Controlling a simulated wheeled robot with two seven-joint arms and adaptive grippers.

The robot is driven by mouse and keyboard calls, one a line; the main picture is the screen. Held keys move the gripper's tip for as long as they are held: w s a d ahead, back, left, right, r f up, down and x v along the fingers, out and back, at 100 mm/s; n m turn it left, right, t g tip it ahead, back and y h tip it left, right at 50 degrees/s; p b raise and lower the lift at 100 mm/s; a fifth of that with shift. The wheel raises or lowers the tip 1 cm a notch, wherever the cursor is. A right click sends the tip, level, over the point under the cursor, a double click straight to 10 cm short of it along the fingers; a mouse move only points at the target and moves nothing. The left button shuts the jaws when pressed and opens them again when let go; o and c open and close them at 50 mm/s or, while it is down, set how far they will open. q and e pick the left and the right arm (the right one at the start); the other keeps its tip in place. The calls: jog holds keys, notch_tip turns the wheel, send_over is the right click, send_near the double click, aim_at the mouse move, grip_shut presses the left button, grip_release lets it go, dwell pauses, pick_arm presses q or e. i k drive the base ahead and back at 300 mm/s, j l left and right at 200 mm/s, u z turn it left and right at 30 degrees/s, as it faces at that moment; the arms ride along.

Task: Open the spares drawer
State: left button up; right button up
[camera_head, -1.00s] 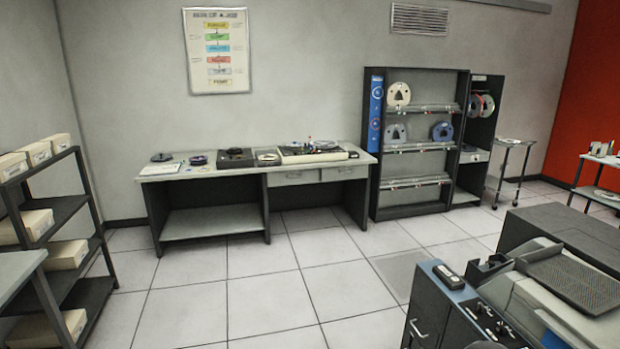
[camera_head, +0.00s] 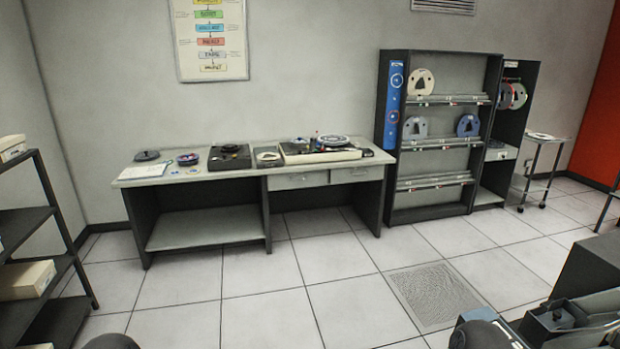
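A grey desk (camera_head: 200,176) stands against the back wall. Two shut drawers sit side by side under the right half of its top: a left drawer (camera_head: 298,181) and a right drawer (camera_head: 356,174). No label is readable on either, so I cannot tell which is the spares drawer. Dark rounded parts, which seem to be my arms, show at the bottom edge. Neither of my grippers can be made out in the view.
Tape gear (camera_head: 322,151) stands on the desk top. A dark reel rack (camera_head: 440,216) is to its right, a dark shelf with boxes (camera_head: 26,280) at left. A floor grille (camera_head: 433,294) lies at right. Tiled floor (camera_head: 262,318) before the desk is clear.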

aim_at(349, 174)
jog(key=i, duration=4.1)
jog(key=i+z, duration=0.15)
jog(key=i, duration=0.35)
jog(key=i+j+z, duration=0.1)
jog(key=i, duration=0.35)
jog(key=i+j+z, duration=0.15)
jog(key=i, duration=0.3)
